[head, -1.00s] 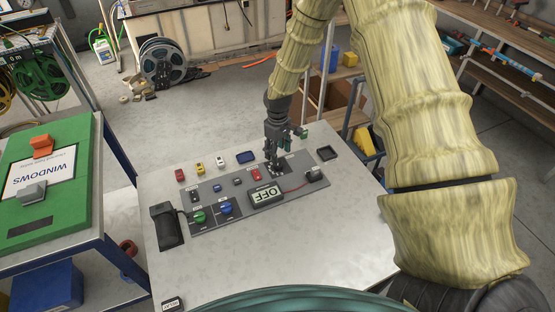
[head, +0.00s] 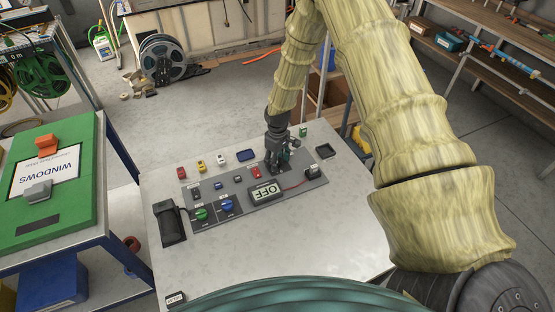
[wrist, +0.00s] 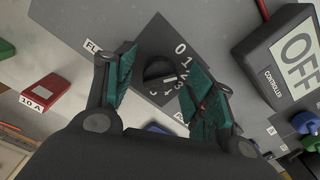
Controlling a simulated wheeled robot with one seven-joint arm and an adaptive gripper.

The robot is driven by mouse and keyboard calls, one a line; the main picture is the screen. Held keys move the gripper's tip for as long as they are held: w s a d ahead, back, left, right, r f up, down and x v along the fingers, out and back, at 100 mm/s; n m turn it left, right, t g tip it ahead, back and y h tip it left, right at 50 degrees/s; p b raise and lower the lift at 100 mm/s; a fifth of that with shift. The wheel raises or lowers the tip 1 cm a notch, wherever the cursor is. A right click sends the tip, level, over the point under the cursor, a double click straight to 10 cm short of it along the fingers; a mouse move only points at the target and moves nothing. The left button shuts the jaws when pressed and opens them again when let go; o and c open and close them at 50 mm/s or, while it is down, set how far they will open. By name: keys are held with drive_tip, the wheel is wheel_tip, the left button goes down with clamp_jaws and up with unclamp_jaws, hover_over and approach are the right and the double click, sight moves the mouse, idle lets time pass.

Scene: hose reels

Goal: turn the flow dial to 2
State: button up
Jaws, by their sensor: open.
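The flow dial (wrist: 160,70) is a round black knob on a dark plate in the wrist view. The digits 0 to 5 curve around its right and lower sides. A short white mark shows on the knob's lower right; I cannot tell exactly which digit it faces. My gripper (wrist: 162,75) is open, with a green-padded finger on each side of the knob. Contact cannot be made out. In the head view my gripper (head: 276,166) points down at the far part of the grey panel (head: 240,208) and hides the dial.
The controller box (head: 265,191), reading OFF, sits close beside the dial; it also shows in the wrist view (wrist: 285,55). A red 10 A block (wrist: 45,93) lies left of the dial there. Green (head: 201,214) and blue (head: 227,206) knobs are nearer. The table's near right is clear.

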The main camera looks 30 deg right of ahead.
drive_tip(key=c, duration=1.1)
drive_tip(key=shift+o, duration=0.2)
drive_tip(key=shift+m+b, duration=0.3)
drive_tip(key=shift+f+m+b, duration=0.1)
drive_tip(key=shift+m+b, duration=0.65)
drive_tip(key=shift+m, duration=0.15)
drive_tip(key=shift+m+b, duration=0.95)
drive_tip(key=shift+m, duration=0.75)
drive_tip(key=shift+r, duration=0.2)
drive_tip(key=shift+w, duration=0.1)
drive_tip(key=o, duration=1.1)
drive_tip(key=shift+c, duration=0.2)
